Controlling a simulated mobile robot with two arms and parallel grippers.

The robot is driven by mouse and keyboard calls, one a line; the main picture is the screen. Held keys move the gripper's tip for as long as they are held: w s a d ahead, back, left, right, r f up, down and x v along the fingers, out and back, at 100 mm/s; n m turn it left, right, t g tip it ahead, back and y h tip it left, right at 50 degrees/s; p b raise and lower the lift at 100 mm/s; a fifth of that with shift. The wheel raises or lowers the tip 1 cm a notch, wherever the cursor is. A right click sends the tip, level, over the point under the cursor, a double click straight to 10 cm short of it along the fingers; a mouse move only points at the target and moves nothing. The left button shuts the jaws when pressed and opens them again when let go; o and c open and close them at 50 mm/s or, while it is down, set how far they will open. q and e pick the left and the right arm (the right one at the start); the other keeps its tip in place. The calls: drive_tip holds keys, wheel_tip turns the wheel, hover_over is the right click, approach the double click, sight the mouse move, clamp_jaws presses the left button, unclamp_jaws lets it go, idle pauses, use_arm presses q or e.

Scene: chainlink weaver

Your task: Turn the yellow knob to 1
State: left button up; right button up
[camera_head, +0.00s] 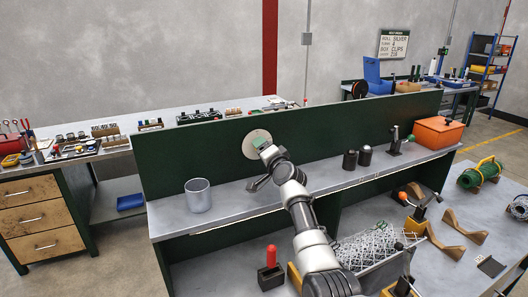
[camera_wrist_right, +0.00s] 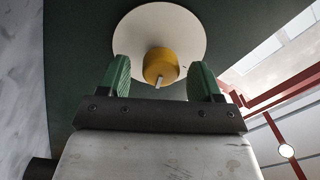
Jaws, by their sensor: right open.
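The yellow knob (camera_wrist_right: 157,62) sits in the middle of a round whitish dial plate (camera_wrist_right: 190,35) on a dark green panel. A pale pointer on the knob points to the bottom of the right wrist view. No numbers on the dial are legible. My right gripper (camera_wrist_right: 162,68) is open, with its green fingers on either side of the knob and gaps between. In the head view the dial plate (camera_head: 250,143) is on the bench's upright panel. My right arm reaches up to it and hides the knob there. My left gripper is not in view.
A grey metal cup (camera_head: 198,196) stands on the bench shelf left of my arm. Dark cylinders (camera_head: 350,160), a small clamp tool and an orange box (camera_head: 437,132) stand to the right. A red-handled tool (camera_head: 270,270) and wire mesh (camera_head: 372,247) are on the lower surface.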

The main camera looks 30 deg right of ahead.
drive_tip(key=s+b, duration=0.1)
drive_tip(key=s, duration=0.9)
drive_tip(key=shift+s+a+f+b, duration=0.2)
drive_tip(key=shift+s+a+b, duration=0.1)
drive_tip(key=shift+s, duration=0.1)
drive_tip(key=shift+f, duration=0.1)
